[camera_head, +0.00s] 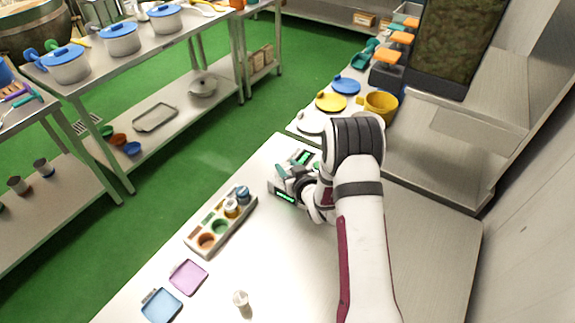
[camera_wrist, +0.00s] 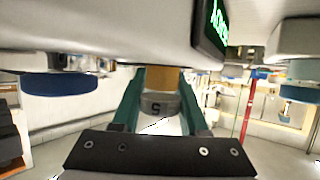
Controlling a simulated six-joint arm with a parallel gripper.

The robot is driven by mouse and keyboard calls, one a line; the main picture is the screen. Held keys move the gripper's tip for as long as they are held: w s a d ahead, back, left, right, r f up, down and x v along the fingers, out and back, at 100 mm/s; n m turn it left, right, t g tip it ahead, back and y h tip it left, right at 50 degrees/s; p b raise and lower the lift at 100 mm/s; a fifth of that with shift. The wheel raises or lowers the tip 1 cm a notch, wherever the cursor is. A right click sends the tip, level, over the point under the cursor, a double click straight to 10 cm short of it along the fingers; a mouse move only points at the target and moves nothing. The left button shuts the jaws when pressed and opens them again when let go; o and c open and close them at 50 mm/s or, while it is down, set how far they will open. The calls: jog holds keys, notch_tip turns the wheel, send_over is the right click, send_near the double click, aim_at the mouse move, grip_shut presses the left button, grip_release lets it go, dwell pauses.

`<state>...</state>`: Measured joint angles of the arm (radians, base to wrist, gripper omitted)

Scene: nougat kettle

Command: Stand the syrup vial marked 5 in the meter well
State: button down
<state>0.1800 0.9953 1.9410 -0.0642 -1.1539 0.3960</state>
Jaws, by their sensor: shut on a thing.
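In the wrist view, the vial marked 5 (camera_wrist: 160,103) is between the green fingers of my gripper (camera_wrist: 158,118), which is shut on it. Its grey band carries the 5, and an amber part (camera_wrist: 164,78) shows above. The amber part meets the edge of a pale housing with a lit green display (camera_wrist: 217,20), which looks like the meter. I cannot tell whether the vial is inside the well. In the head view, my gripper (camera_head: 293,180) is at the meter (camera_head: 284,197), hiding the vial and the well.
A rack (camera_head: 193,243) left of the meter holds two capped vials (camera_head: 242,193) (camera_head: 231,208) and coloured wells. A small white-topped item (camera_head: 241,299) stands on the near counter. Purple (camera_head: 188,277) and blue (camera_head: 161,305) trays lie at left. The counter between is clear.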

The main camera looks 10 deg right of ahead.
jog(key=shift+f, duration=0.15)
jog(key=c, duration=0.7)
grip_release()
jog(key=v, duration=1.1)
jog(key=shift+d, duration=0.1)
